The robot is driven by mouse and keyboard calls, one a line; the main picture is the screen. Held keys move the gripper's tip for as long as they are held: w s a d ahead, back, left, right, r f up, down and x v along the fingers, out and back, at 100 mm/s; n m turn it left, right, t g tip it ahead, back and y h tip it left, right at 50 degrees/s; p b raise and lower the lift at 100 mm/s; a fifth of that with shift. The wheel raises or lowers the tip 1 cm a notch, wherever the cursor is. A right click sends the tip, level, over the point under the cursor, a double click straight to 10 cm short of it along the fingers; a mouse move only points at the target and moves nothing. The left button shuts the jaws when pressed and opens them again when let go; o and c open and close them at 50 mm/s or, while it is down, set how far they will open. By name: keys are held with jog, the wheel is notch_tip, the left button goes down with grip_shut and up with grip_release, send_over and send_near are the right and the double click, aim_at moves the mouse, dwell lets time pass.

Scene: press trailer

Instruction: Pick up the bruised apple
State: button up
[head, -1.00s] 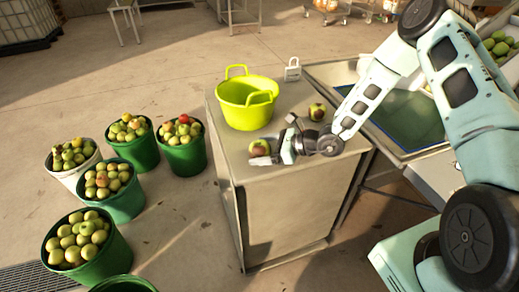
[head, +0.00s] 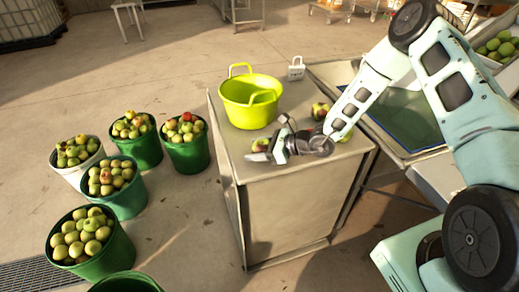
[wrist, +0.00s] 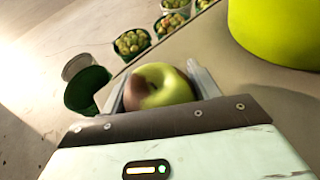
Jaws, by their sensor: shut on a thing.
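The bruised apple (wrist: 158,87) is yellow-green with a brown patch on its left side in the wrist view. It sits between the two fingers of my gripper (wrist: 156,80), which is shut on it. In the head view the apple (head: 260,145) is partly hidden behind my gripper (head: 266,155), near the front left edge of the grey cabinet top (head: 290,150). I cannot tell whether the apple is touching the top. Another apple (head: 320,111), red and green, lies farther back on the top, beside my arm.
A lime-yellow tub (head: 248,103) stands behind my gripper, also close in the wrist view (wrist: 280,30). A small white tag-like object (head: 296,69) is at the back corner. Several apple-filled buckets (head: 187,155) stand on the floor to the left. A tray (head: 405,120) adjoins at right.

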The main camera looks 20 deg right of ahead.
aim_at(258, 141)
notch_tip(258, 141, up, 10)
jog(key=shift+b, duration=0.4)
dwell(0.8)
